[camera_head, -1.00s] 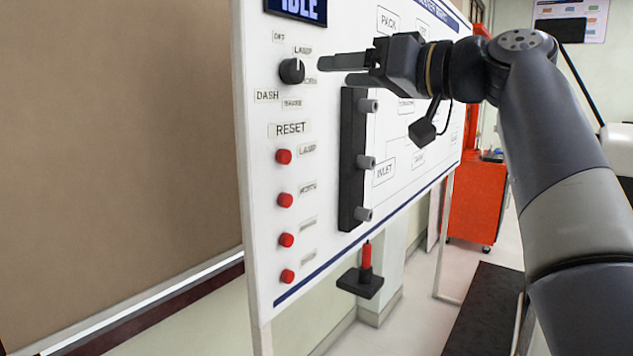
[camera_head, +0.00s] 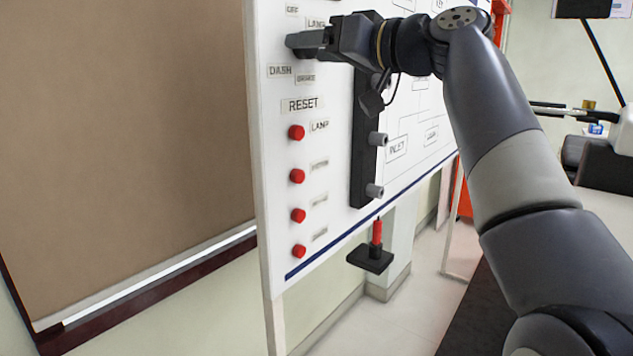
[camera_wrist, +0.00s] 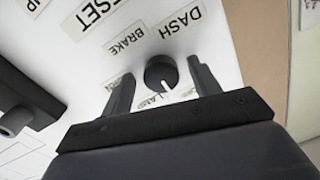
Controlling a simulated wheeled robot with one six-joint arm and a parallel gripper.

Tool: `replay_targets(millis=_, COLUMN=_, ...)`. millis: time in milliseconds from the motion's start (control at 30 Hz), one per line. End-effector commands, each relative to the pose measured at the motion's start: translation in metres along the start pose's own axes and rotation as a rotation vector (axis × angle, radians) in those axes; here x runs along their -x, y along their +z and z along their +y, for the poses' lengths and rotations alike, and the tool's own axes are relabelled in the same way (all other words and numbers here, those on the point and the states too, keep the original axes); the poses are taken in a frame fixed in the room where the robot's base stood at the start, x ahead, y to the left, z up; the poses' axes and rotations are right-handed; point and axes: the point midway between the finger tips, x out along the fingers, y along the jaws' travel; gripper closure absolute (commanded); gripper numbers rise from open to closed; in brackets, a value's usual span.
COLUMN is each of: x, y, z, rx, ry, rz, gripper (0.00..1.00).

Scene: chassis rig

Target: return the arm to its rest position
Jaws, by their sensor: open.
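My gripper (camera_head: 305,42) is at the upper left of the white panel (camera_head: 330,200), with my arm reaching in from the right. In the wrist view its two fingers (camera_wrist: 160,70) are apart. A round black knob (camera_wrist: 158,73) shows between them, with a gap visible on each side. The knob's white mark points toward a partly hidden label that seems to read LAMP. In the head view the fingers cover most of the knob. The arm is extended to the panel.
Several red buttons (camera_head: 297,176) run down the panel below the RESET label. A black vertical bar (camera_head: 361,150) with grey pegs stands out beside them. A red-handled item (camera_head: 376,232) sits on a small black bracket (camera_head: 370,259). Brown board (camera_head: 120,130) lies left of the panel.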

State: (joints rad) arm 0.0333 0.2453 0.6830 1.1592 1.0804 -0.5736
Motion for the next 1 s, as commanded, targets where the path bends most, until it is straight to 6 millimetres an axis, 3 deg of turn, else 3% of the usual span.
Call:
replay_targets(millis=167, x=0.011, y=0.0, z=0.0, rx=0.004, ry=0.002, rz=0.002, gripper=0.41)
replay_targets(millis=800, x=0.108, y=0.001, z=0.001, rx=0.005, ry=0.005, rz=0.0, gripper=0.41)
replay_targets(millis=833, x=0.11, y=0.0, z=0.001, rx=0.005, ry=0.003, rz=0.0, gripper=0.41)
replay_targets(millis=1000, x=0.082, y=0.001, z=-0.001, rx=0.002, ry=-0.005, rz=-0.003, gripper=0.41)
